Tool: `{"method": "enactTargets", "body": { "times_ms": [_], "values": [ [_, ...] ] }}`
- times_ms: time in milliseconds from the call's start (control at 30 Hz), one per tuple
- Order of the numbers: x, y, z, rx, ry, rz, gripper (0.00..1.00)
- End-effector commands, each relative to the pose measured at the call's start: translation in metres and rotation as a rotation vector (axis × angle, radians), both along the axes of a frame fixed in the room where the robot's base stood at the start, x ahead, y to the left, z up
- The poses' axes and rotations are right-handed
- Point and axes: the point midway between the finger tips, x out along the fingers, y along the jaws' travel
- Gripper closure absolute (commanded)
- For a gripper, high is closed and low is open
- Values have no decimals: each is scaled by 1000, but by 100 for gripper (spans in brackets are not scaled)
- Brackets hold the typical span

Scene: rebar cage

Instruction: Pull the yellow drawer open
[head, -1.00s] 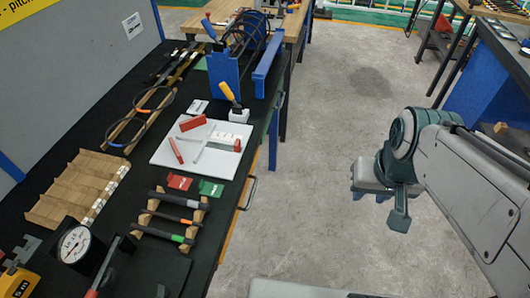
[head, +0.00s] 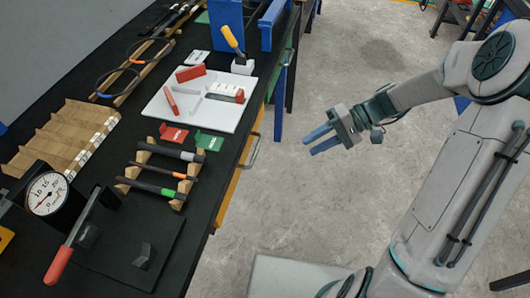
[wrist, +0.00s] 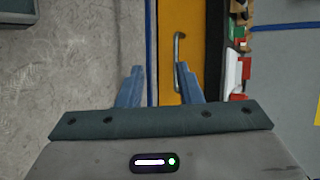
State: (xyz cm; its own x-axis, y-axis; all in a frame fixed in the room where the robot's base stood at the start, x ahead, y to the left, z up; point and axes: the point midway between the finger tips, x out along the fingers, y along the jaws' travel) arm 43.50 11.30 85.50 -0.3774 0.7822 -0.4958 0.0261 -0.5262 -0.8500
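The yellow drawer (head: 236,190) is set in the side of the workbench, under the black top. It looks closed, and only a narrow strip of its front shows in the head view. Its grey bar handle (head: 251,150) stands out from the front. In the wrist view the drawer front (wrist: 171,75) and handle (wrist: 177,50) are ahead of my gripper. My gripper (head: 308,146) is right of the handle, apart from it, with its blue fingers pointing left. The fingers (wrist: 160,85) are spread, with nothing between them. The handle lies nearer the right finger in the wrist view.
The black bench top (head: 110,222) holds a white board (head: 200,100), a dial gauge (head: 48,192), a red-handled lever (head: 72,250) and a rack of tools (head: 160,172). Green and blue drawer fronts or posts are farther along the bench. The concrete floor (head: 300,215) beside it is clear.

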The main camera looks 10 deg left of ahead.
Motion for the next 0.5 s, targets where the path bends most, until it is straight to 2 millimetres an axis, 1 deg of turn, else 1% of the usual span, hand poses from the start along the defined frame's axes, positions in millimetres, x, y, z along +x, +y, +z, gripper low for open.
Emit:
{"method": "enactTargets", "body": {
  "times_ms": [33,200,367,500],
  "values": [
    [9,1,-16,72,13,-14,68],
    [32,6,-32,260,19,-55,68],
    [42,7,-36,346,14,-78,68],
    [42,14,-38,363,13,-82,68]
  ]
}}
